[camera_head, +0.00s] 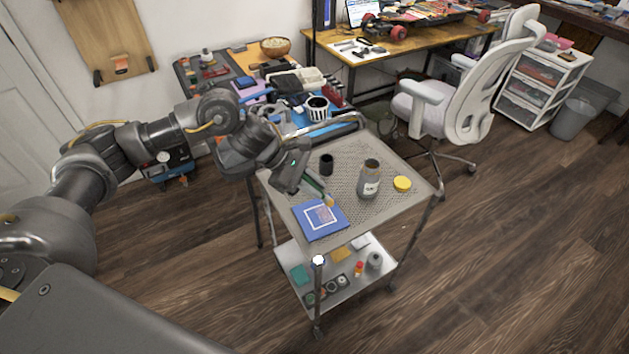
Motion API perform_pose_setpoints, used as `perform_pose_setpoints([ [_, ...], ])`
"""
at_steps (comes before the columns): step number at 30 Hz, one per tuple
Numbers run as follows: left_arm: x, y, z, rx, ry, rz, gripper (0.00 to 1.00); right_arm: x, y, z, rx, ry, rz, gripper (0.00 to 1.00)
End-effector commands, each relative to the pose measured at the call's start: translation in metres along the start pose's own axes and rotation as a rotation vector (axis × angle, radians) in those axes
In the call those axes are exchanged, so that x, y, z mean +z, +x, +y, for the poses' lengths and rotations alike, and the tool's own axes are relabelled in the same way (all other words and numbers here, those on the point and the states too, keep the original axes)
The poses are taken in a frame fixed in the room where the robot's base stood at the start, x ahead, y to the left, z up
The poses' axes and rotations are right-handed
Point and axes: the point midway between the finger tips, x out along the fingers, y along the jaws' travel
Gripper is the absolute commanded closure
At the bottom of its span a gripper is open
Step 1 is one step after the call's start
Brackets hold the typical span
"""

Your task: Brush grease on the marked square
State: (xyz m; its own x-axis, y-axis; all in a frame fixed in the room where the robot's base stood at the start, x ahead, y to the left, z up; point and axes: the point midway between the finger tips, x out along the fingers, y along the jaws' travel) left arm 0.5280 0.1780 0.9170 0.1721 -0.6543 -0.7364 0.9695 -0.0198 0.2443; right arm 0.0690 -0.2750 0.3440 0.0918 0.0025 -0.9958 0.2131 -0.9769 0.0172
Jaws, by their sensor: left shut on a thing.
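My left gripper (311,190) is shut on a brush (327,198), whose yellowish tip points down over the blue board. The blue board (313,232) lies flat at the front left of the cart's top, with a white-outlined marked square (321,217) on it. The brush tip is at the far right edge of the board; I cannot tell if it touches. An open grey jar (368,182) stands upright right of the brush, and a yellow lid (402,184) lies to its right. A black cup (326,165) stands behind the gripper. My right gripper is not in view.
The metal cart (385,213) has a raised rail and a lower shelf (344,296) holding small items. A cluttered workbench (251,65) stands behind it, and a white office chair (483,92) behind right. The cart top's right front is clear.

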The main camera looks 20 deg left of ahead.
Motion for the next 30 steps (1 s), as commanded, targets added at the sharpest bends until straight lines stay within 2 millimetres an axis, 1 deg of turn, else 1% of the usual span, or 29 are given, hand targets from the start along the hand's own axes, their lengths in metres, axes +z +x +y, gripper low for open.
perform_pose_setpoints([
  [1,-0.005,0.006,-0.002,-0.001,0.0,0.0,1.0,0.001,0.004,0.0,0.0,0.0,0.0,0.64],
  [6,-0.011,0.013,-0.004,-0.001,0.0,0.0,1.0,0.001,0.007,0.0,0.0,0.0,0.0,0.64],
  [14,-0.011,0.013,-0.004,-0.001,0.001,0.0,1.0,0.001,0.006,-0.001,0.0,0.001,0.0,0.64],
  [16,-0.01,0.01,-0.006,0.004,-0.004,0.003,1.0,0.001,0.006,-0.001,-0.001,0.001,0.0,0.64],
  [17,-0.009,0.007,-0.007,0.009,-0.011,0.007,1.0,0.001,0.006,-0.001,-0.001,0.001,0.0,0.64],
  [20,-0.007,-0.01,-0.016,0.044,-0.055,0.031,1.0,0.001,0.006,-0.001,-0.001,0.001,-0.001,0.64],
  [24,-0.001,-0.042,-0.036,0.121,-0.15,0.067,1.0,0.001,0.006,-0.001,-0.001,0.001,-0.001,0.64],
  [27,0.004,-0.06,-0.05,0.173,-0.205,0.082,1.0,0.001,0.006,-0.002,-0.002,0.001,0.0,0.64],
  [30,0.007,-0.072,-0.059,0.21,-0.245,0.088,1.0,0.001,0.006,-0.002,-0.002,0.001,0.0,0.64],
])
